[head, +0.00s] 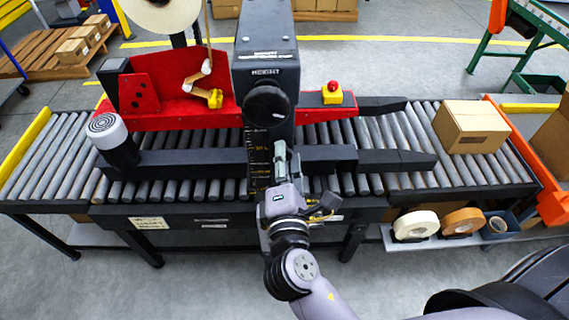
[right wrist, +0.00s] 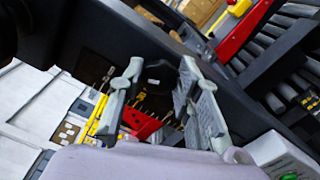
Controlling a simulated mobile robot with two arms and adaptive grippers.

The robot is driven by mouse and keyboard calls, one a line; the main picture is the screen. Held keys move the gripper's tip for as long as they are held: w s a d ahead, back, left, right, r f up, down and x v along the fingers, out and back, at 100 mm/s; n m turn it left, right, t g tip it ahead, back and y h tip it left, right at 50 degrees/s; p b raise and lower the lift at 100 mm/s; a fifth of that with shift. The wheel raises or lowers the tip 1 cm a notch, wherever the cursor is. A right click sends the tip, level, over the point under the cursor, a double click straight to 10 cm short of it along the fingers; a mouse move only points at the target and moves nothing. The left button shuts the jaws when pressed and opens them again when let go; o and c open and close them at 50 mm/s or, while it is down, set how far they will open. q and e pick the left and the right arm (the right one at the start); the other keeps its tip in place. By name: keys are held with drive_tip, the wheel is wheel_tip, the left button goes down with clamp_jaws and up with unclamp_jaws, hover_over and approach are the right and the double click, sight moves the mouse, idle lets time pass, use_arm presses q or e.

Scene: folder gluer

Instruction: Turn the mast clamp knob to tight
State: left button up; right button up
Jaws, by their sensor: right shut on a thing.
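My right gripper (head: 284,152) reaches up to the front of the dark mast (head: 265,70), below the big round black knob (head: 268,105) under the HEIGHT label. In the right wrist view its two grey fingers (right wrist: 160,68) stand on either side of a dark round knob (right wrist: 154,74), which I take for the mast clamp knob. A small pale mark shows on it. The gripper is shut on this knob; in the head view the gripper hides it. I cannot read the knob's tight or loose setting. My left gripper is not in view.
A roller conveyor (head: 205,189) runs across, with dark rails (head: 360,158) beside the mast. A carton (head: 470,125) sits on its right end. A red stop button on a yellow box (head: 331,94) is right of the mast.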

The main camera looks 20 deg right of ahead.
drive_tip(key=shift+f+m+b, duration=0.1)
drive_tip(key=shift+m+b, duration=1.05)
drive_tip(key=shift+m, duration=1.05)
drive_tip(key=o, duration=1.1)
drive_tip(key=shift+d, duration=0.1)
